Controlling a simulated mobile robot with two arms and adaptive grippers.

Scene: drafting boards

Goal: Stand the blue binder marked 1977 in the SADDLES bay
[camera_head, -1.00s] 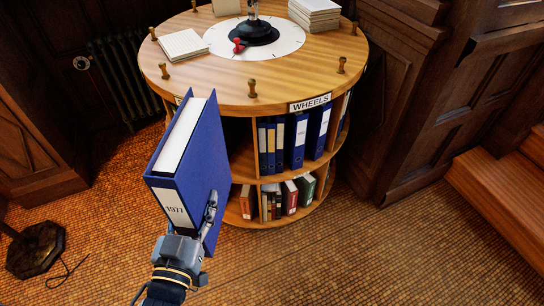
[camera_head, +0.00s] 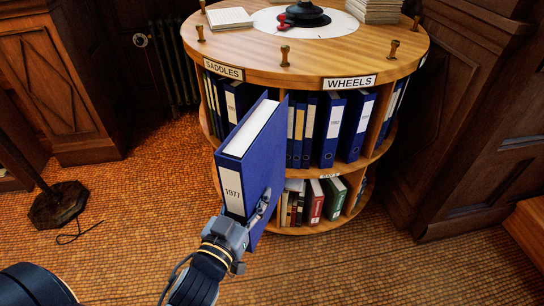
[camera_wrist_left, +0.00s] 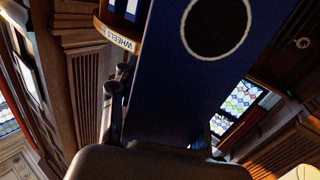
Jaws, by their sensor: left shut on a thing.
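The blue binder marked 1977 (camera_head: 258,158) is held upright, spine toward me, in front of the round wooden shelf. My left gripper (camera_head: 262,208) is shut on its lower spine end. In the left wrist view the binder (camera_wrist_left: 180,90) fills the middle, with a dark round hole in it. The SADDLES bay, under its label (camera_head: 223,69), is in the upper tier at the left of the head view. Blue binders (camera_head: 212,100) stand in it, and the held binder hides part of the bay. My right gripper is not in view.
The WHEELS label (camera_head: 349,82) marks the bay to the right, with several blue binders (camera_head: 330,130). Books (camera_head: 314,200) stand on the lower tier. Small wooden pegs (camera_head: 285,56) rim the top. A dark stand base (camera_head: 60,205) is on the floor at left.

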